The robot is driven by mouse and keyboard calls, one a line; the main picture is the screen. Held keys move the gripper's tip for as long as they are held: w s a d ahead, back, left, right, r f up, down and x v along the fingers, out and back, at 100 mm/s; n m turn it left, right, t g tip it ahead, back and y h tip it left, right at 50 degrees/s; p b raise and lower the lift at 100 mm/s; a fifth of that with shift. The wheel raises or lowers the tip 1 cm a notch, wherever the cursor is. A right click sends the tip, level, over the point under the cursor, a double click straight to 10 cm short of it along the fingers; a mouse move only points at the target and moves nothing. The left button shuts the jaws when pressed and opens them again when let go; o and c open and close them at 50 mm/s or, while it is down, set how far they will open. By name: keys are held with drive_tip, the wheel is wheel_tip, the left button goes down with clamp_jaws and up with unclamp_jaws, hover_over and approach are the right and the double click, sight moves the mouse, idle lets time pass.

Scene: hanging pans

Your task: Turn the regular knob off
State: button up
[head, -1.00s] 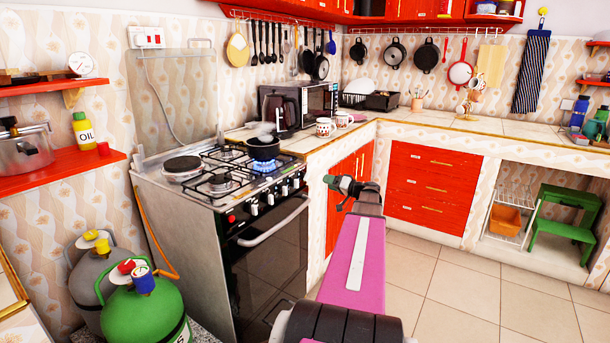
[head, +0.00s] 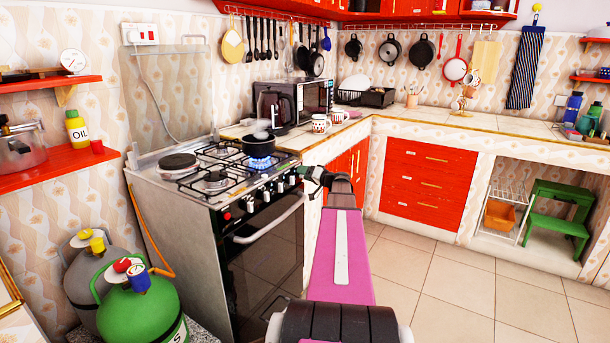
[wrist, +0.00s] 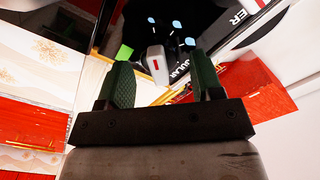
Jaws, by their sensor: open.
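The stove (head: 205,205) stands left of centre in the head view, with a row of knobs along its front edge. A grey knob (wrist: 156,66) with a red mark shows in the wrist view, beside printed letters ending in "ULAR". My gripper (wrist: 163,70) is open, with its green fingers on either side of the knob in the picture. I cannot tell whether they touch it. A blue flame (head: 259,163) burns under a black pan (head: 258,147).
A green gas cylinder (head: 142,305) and a grey one stand at the lower left. The oven door handle (head: 268,222) juts out below the knobs. The tiled floor (head: 450,290) to the right is clear.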

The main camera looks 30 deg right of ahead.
drive_tip(key=c, duration=0.9)
drive_tip(key=shift+o, duration=0.2)
drive_tip(key=shift+m, duration=0.4)
drive_tip(key=shift+s+a+f+m, duration=0.1)
drive_tip(key=shift+f+m, duration=0.1)
drive_tip(key=shift+m, duration=4.15)
drive_tip(key=shift+a+f+m, duration=0.1)
drive_tip(key=shift+f+m, duration=0.15)
drive_tip(key=shift+m, duration=4.15)
drive_tip(key=shift+s+a+f+m, duration=0.1)
drive_tip(key=shift+f+m, duration=0.1)
drive_tip(key=shift+m, duration=4.15)
